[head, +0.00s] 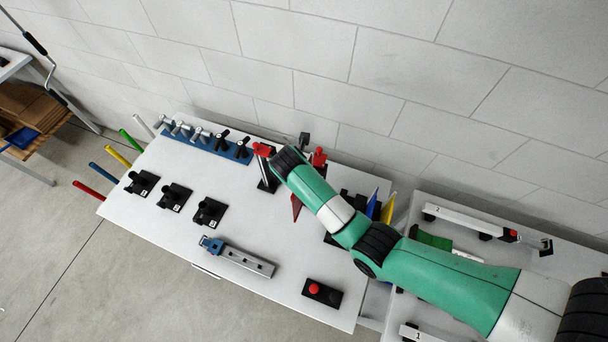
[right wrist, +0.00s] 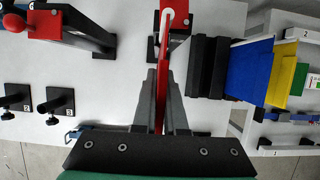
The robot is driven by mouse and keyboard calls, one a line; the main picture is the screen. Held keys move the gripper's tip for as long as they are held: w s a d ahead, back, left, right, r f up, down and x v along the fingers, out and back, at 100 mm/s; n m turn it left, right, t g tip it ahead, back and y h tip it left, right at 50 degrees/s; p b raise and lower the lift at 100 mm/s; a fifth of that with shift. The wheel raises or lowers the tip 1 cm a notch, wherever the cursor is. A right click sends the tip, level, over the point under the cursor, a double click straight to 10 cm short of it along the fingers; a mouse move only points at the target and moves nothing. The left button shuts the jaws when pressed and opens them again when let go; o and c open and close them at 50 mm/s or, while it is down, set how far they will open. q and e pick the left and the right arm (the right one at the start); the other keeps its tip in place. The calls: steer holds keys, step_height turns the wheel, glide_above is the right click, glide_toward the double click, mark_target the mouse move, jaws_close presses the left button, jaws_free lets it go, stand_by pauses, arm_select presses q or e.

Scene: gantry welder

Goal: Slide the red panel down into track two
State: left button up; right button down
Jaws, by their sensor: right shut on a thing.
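The red panel (right wrist: 161,100) is a thin upright sheet, seen edge-on in the right wrist view between the two fingers of my right gripper (right wrist: 162,78), which is shut on it. In the head view a corner of the red panel (head: 297,207) shows beside my green forearm, which hides the gripper. The panel is left of the black slotted rack (right wrist: 207,66), apart from it. A long white rail marked 2 (head: 470,222) lies on the right-hand table. Another rail, marked 1 (head: 418,334), is nearer the front. My left gripper is in neither view.
A blue panel (right wrist: 250,67) and a yellow panel (right wrist: 284,74) stand by the rack, with green beyond. Red-topped clamps (head: 262,150) (head: 319,156) stand near the wall. A red button box (head: 322,292) is at the front. A gap separates the tables.

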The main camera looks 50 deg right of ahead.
steer(key=shift+f+b, duration=3.95)
steer(key=shift+f, duration=2)
steer(key=c, duration=0.9)
jaws_free()
steer(key=p+v, duration=0.2)
steer(key=v, duration=0.9)
steer(key=shift+r, duration=0.35)
steer(key=shift+a, duration=0.15)
